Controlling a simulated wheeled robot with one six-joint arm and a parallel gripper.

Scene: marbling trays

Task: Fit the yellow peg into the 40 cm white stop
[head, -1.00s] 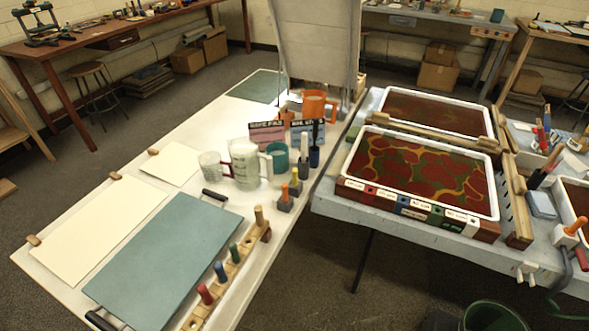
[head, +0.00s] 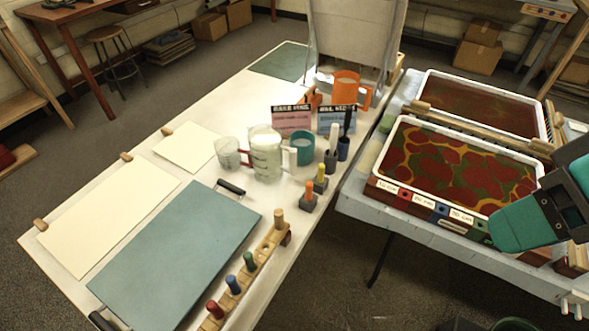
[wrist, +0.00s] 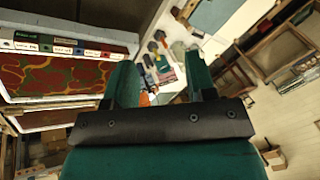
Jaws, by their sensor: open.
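The yellow peg (head: 320,171) stands upright in a small grey block on the white table, behind an orange peg (head: 308,188) in a similar block. A row of coloured stops with white labels runs along the near front of the closer marbling tray (head: 393,152). Red, blue and green stops show there; the labels are too small to read surely. The row's right end is hidden behind my gripper (head: 497,228), so I cannot make out the white stop. My gripper is teal, open and empty, above the tray's right front corner. Its two fingers show apart in the wrist view (wrist: 158,78).
A wooden rack (head: 262,252) holds red, blue, green and plain wood pegs. Measuring jugs (head: 266,155), a teal mug (head: 302,148) and dark upright holders crowd behind the yellow peg. A blue-green board (head: 175,255) and cream sheets lie left. A floor gap separates the tables.

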